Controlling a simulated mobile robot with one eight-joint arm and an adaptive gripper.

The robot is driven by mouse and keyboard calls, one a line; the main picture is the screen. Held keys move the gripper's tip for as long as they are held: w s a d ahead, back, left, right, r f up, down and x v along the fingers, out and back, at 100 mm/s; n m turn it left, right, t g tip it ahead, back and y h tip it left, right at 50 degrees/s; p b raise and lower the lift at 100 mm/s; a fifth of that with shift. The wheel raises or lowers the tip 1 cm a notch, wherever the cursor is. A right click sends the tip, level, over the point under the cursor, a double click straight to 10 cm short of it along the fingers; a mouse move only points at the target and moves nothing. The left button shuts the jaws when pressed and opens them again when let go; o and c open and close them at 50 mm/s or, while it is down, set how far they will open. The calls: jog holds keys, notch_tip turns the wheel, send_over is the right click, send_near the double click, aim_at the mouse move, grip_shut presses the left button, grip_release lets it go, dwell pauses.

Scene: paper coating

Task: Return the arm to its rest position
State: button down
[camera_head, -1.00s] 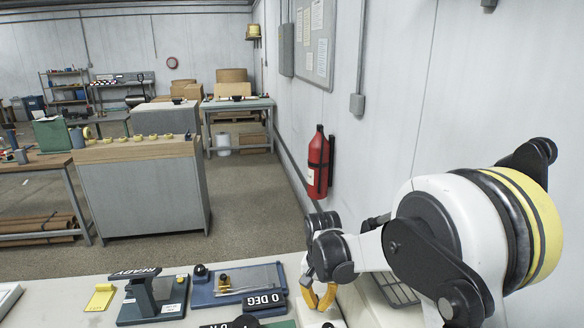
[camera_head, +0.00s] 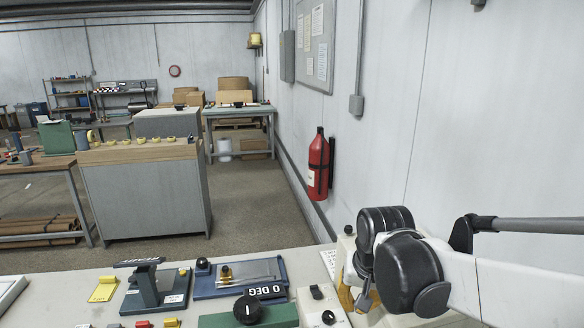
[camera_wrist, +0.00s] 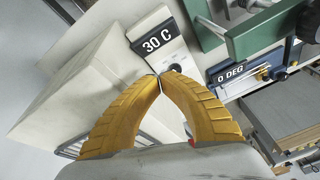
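My gripper (camera_wrist: 160,78) has yellow ribbed fingers whose tips meet in the wrist view, with nothing seen between them. In the head view my gripper (camera_head: 357,296) is at the right end of the bench, partly hidden behind dark round joints of my arm. In the wrist view the fingertips lie in front of a white device marked "30 C" (camera_wrist: 157,43); I cannot tell the gap between them. My arm reaches in from the right edge of the head view.
On the bench (camera_head: 60,290) stand a blue fixture marked "0 DEG" (camera_head: 265,290), a green block with a black knob (camera_head: 247,309), a "READY" stand (camera_head: 146,285) and a yellow piece (camera_head: 103,289). A fire extinguisher (camera_head: 318,165) hangs on the wall. The floor (camera_head: 255,200) beyond is clear.

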jog(key=s+d+f+n+t+b, duration=0.1)
jog(key=s+d+t+b, duration=0.1)
jog(key=s, duration=0.5)
jog(key=s+d+n+t+b, duration=0.1)
jog(key=s+d+t+b, duration=0.1)
jog(key=s, duration=0.5)
jog(key=shift+d+f, duration=0.4)
jog(key=shift+d, duration=0.3)
